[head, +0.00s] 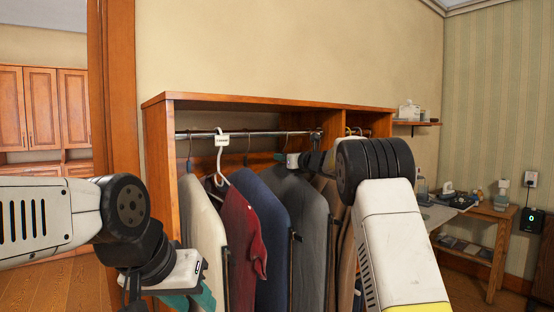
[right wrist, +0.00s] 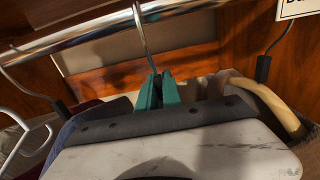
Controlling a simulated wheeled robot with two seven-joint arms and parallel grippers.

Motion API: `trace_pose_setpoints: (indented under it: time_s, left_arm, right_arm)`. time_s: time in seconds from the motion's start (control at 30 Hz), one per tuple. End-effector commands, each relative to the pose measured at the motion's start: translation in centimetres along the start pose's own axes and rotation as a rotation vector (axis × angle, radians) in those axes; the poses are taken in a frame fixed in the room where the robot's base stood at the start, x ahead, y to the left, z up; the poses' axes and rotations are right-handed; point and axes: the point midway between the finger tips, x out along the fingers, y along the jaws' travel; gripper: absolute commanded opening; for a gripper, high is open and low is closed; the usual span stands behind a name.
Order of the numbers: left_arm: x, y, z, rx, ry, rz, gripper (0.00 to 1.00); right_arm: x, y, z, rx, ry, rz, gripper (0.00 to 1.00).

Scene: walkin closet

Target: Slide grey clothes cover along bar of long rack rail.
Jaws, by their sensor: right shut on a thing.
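The grey clothes cover (head: 308,225) hangs upright from the metal rail (head: 250,134) of the long rack, right of a dark blue cover (head: 262,235). My right gripper (head: 281,157) is at the top of the grey cover, just under the rail. In the right wrist view its teal fingers (right wrist: 158,90) are shut at the base of a thin metal hook (right wrist: 142,35), which loops over the rail (right wrist: 95,30). My own gripper body hides most of the cover there. My left gripper (head: 188,298) is low at the left, partly cut off, and its opening is unclear.
A white hanger (head: 220,160) with a tag, a cream cover (head: 205,235) and a red garment (head: 245,225) hang to the left. A brown cover (head: 330,190) hangs close on the right. The wooden rack (head: 158,170) encloses the rail. A side table (head: 490,215) stands at right.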

Motion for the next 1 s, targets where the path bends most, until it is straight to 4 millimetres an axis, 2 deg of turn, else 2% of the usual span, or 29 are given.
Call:
trace_pose_setpoints:
  time_s: [0.03, 0.5, 1.0]
  left_arm:
    - [0.0, 0.0, 0.0, 0.000, 0.000, 0.000, 0.36]
    - [0.0, 0.0, 0.0, 0.000, 0.000, 0.000, 0.36]
    - [0.0, 0.0, 0.0, 0.000, 0.000, 0.000, 0.36]
  right_arm:
    - [-0.1, -0.4, 0.6, -0.003, -0.010, 0.000, 0.00]
    - [-0.1, -3.4, 0.6, -0.002, -0.009, 0.001, 0.00]
    - [-0.1, -3.5, 0.6, -0.002, -0.009, 0.002, 0.00]
